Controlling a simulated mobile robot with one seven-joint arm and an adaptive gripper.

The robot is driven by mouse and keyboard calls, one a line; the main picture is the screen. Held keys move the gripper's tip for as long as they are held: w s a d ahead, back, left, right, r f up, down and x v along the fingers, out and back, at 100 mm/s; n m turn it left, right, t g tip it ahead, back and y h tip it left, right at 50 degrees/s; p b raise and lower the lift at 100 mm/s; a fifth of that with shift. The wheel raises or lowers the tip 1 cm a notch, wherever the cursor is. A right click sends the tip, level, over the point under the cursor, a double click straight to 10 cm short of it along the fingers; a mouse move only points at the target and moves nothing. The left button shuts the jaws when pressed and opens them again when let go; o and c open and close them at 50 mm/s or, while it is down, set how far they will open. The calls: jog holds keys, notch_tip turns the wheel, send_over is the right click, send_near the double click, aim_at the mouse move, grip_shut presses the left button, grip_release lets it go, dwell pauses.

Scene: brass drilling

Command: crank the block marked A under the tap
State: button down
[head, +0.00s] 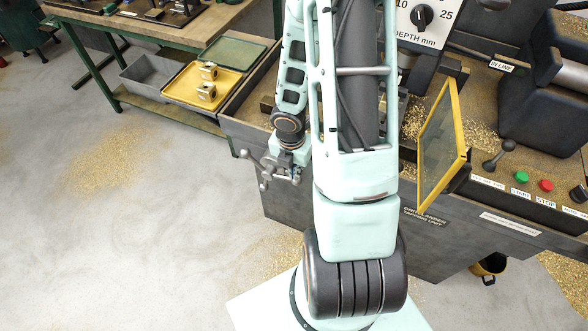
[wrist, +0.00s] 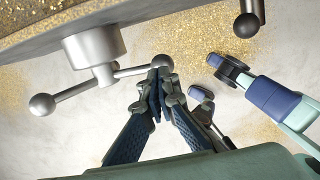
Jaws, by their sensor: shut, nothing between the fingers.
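In the wrist view a steel handwheel (wrist: 95,45) has a hub and ball-ended spokes. It also shows in the head view (head: 264,168), at the machine's front left. My gripper (wrist: 158,82) is shut with nothing in its fingers. Its tips are right beside the ball at the end of the right spoke; I cannot tell whether they touch it. In the head view my gripper (head: 290,167) is at the handwheel, partly hidden by my wrist. I cannot make out the block marked A or the tap; my arm covers the machine's middle.
A yellow tray (head: 178,88) with two metal blocks (head: 208,71) stands at the left. A yellow-framed guard (head: 440,145) and a control panel (head: 535,192) are at the right. Another ball-ended handle (wrist: 246,25) hangs nearby in the wrist view.

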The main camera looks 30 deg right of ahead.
jog(key=shift+f, duration=0.35)
jog(key=shift+f+b, duration=0.3)
jog(key=shift+s+d+f+b, duration=0.2)
jog(key=shift+f+b, duration=0.25)
jog(key=shift+f, duration=0.15)
jog(key=shift+d, duration=0.1)
jog(key=shift+r, duration=0.2)
